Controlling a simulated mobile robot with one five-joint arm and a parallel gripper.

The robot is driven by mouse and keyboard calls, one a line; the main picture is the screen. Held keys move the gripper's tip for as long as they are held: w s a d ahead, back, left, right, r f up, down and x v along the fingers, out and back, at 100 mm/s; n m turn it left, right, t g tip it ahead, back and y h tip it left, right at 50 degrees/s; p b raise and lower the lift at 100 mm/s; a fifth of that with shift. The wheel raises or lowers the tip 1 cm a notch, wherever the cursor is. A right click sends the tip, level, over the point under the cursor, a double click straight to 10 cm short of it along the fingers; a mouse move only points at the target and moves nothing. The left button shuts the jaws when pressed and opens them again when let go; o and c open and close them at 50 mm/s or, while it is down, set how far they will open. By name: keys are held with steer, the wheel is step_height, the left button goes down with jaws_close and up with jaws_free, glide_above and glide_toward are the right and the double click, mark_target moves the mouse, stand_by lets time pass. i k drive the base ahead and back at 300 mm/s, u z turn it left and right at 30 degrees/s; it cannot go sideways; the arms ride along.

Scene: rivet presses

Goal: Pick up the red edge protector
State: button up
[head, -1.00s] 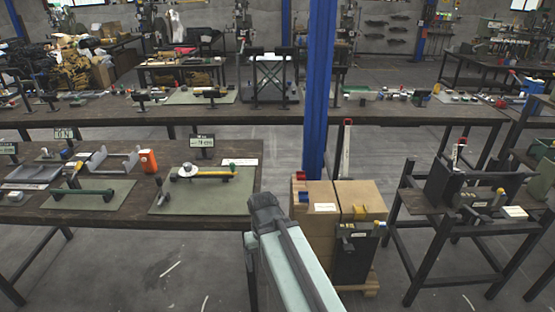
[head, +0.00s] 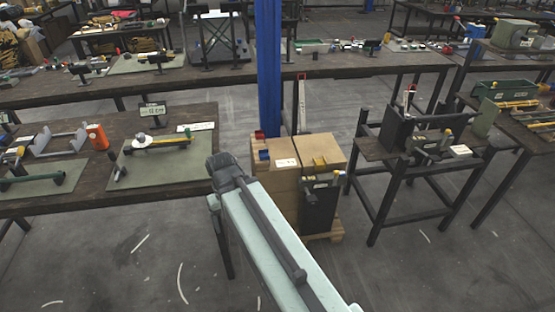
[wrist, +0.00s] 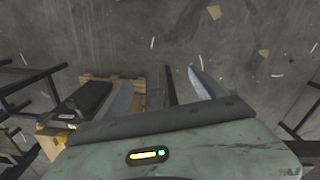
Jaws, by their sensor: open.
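The red edge protector (head: 259,134) is a small red piece at the far left top edge of the stacked cardboard boxes (head: 318,147), close to the blue pillar. A blue piece (head: 262,155) sits just nearer on the same stack. My arm reaches up from the bottom of the head view, its bend left of the boxes; the jaws are hidden there. In the wrist view my gripper (wrist: 160,78) is open and empty, with its fingers apart above the concrete floor. The red edge protector does not show in the wrist view.
The boxes stand on a wooden pallet (head: 325,234) with a dark case (head: 318,208) against their front. The blue pillar (head: 269,75) rises right behind. A workbench (head: 90,190) is to the left, a dark metal stand (head: 385,180) to the right. The floor in front is clear.

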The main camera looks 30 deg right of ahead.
mark_target(259, 134)
steer(key=u, duration=3.3)
steer(key=k, duration=1.6)
steer(key=z, duration=1.6)
steer(key=i, duration=1.05)
steer(key=z, duration=0.05)
